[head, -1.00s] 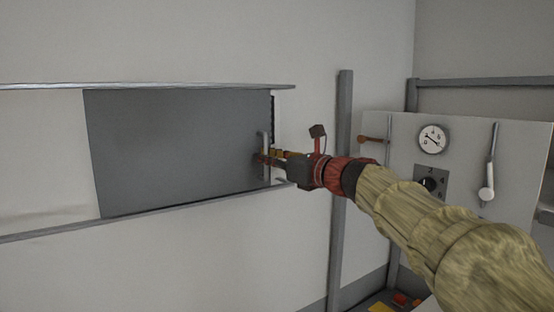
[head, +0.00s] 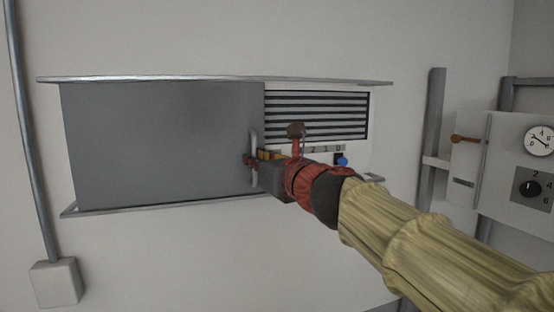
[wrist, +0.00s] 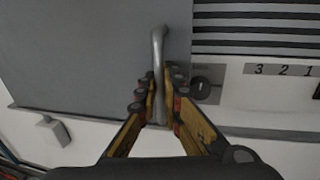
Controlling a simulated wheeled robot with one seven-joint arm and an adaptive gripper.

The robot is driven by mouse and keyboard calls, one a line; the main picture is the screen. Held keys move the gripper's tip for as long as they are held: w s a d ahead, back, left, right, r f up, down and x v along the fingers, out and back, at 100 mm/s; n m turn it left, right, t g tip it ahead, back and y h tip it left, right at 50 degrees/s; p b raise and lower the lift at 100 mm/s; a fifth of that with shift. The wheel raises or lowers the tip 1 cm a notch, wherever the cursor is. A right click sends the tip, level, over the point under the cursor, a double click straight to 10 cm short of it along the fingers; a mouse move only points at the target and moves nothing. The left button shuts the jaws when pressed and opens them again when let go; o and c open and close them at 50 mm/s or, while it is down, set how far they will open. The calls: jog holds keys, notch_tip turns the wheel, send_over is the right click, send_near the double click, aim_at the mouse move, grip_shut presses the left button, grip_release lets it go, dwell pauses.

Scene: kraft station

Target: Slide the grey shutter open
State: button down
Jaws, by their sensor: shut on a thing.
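The grey shutter (head: 155,140) is a flat panel between two horizontal rails, with a vertical bar handle (head: 254,150) near its right edge. It stands well to the left, and the recess to its right shows a slatted vent (head: 318,112). My gripper (head: 256,159) is shut on the shutter's handle. In the wrist view the handle (wrist: 158,50) runs up between my two fingers (wrist: 160,92). The shutter (wrist: 75,50) also fills the upper left there. The lower part of the handle is partly hidden by the fingers.
The upper rail (head: 210,79) and lower rail (head: 150,207) bound the shutter. Below the vent is a panel with numbers, a dark knob (wrist: 203,88) and a blue part (head: 341,160). A wall box (head: 55,283) with a pipe stands at left. A gauge (head: 539,140) is at right.

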jog(key=shift+s+a, duration=0.2)
jog(key=shift+a, duration=0.6)
jog(key=c, duration=2.3)
grip_release()
jog(key=shift+d, duration=0.1)
jog(key=v, duration=1.2)
